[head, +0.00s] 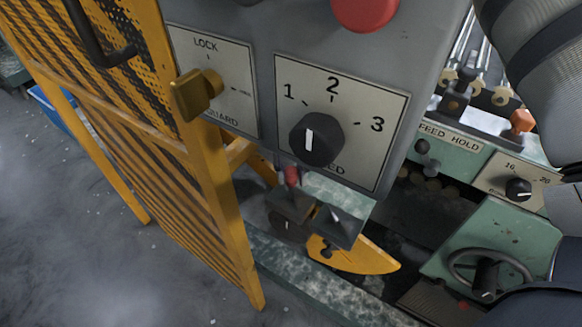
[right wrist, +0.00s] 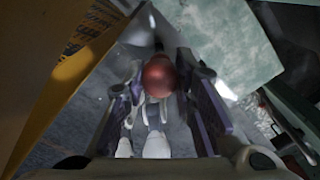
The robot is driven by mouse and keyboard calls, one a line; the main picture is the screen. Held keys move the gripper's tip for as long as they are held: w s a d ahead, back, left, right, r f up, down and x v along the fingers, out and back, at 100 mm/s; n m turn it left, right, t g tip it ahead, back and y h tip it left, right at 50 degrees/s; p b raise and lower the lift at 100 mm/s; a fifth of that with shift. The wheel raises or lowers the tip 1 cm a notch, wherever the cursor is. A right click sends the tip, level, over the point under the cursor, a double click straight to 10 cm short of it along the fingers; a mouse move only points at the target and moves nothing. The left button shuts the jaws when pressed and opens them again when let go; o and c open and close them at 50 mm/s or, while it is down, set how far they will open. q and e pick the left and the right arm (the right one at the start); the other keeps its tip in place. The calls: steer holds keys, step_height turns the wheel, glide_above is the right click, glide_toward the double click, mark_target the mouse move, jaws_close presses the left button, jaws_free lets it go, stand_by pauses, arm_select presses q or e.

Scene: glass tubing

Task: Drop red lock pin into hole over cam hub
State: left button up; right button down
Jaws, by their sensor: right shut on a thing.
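The red lock pin (right wrist: 158,75) shows its round red head between the two fingers of my right gripper (right wrist: 160,82) in the right wrist view. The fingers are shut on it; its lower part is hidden. In the head view a small red knob (head: 291,176) shows below the control panel, above dark blocks. I cannot tell there which dark parts are gripper. A yellow curved plate (head: 362,256), which looks like the cam, lies below, right of a dark round part (head: 288,227) that may be its hub. The hole is not visible. My left gripper is not in view.
The grey control panel (head: 395,75) with its 1-2-3 dial overhangs this spot. The yellow mesh guard (head: 190,190) stands close on the left. A green machine bed (head: 330,292) runs below, and a handwheel (head: 488,275) is at the right.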

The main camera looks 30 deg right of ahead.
steer(key=shift+s+d+f, duration=0.1)
steer(key=shift+f, duration=0.55)
steer(key=shift+s+f, duration=0.1)
steer(key=shift+f, duration=0.5)
steer(key=c, duration=1.2)
jaws_free()
steer(key=shift+b, duration=0.3)
steer(key=shift+c, duration=0.2)
step_height(320, 180, up, 8)
steer(key=shift+r, duration=0.15)
steer(key=shift+d, duration=0.1)
